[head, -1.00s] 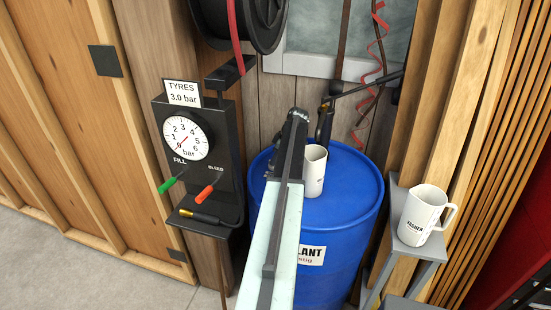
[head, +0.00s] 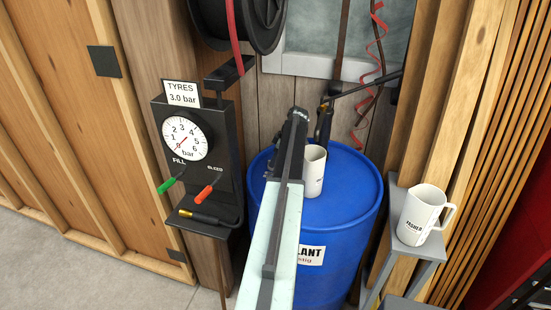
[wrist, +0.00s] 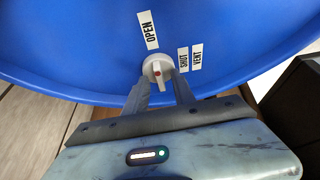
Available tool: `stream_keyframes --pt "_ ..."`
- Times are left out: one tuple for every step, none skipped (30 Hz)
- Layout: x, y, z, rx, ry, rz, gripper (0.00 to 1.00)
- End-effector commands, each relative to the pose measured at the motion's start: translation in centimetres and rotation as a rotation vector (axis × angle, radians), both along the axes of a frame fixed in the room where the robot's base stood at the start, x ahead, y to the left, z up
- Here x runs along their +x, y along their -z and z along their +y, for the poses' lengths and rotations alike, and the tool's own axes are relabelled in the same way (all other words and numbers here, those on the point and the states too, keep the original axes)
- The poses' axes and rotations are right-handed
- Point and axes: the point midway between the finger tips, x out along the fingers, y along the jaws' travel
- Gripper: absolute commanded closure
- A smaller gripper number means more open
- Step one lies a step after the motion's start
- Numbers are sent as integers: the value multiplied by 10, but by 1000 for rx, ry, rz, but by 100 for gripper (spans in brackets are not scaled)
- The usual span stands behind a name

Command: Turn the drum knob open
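The drum knob (wrist: 157,69) is a small pale grey dial with a red mark, set on the top of the blue drum (wrist: 85,50). In the wrist view an OPEN label (wrist: 149,29) lies above the knob, and SHUT (wrist: 183,58) and VENT (wrist: 197,57) labels lie to its right. My gripper (wrist: 160,82) is open, with one fingertip at each lower side of the knob. I cannot tell whether the fingers touch it. In the head view the blue drum (head: 345,220) stands upright, and my arm hides the knob and the fingers.
A white mug (head: 314,172) stands on the drum close to my arm. A FUNNEL-like dark spout (head: 325,122) is behind it. Another white jug (head: 422,214) stands on a grey stand at the right. A tyre gauge panel (head: 200,150) is at the left.

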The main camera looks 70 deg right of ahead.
Motion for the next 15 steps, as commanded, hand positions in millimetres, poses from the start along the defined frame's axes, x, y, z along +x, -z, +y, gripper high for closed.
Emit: stream_keyframes --pt "0 0 0 0 0 0 69" --pt "0 0 0 0 0 -1 69" --pt "0 0 0 0 0 -1 69" --pt "0 -1 0 0 0 -1 69" --pt "0 -2 0 0 0 -1 69" --pt "0 -4 0 0 0 -1 69" --pt "-1 -7 0 0 0 -1 69" --pt "-2 -10 0 0 0 -1 69" --pt "-4 -15 0 0 1 -1 69" --pt "-5 -20 0 0 1 -1 69" --pt "-7 -25 -1 0 1 -1 69" --pt "-9 -32 -1 0 1 -1 69" --pt "-12 -37 -1 0 2 -1 69" --pt "-14 -43 -1 0 2 -1 69" --pt "-17 -50 -1 0 2 -1 69"
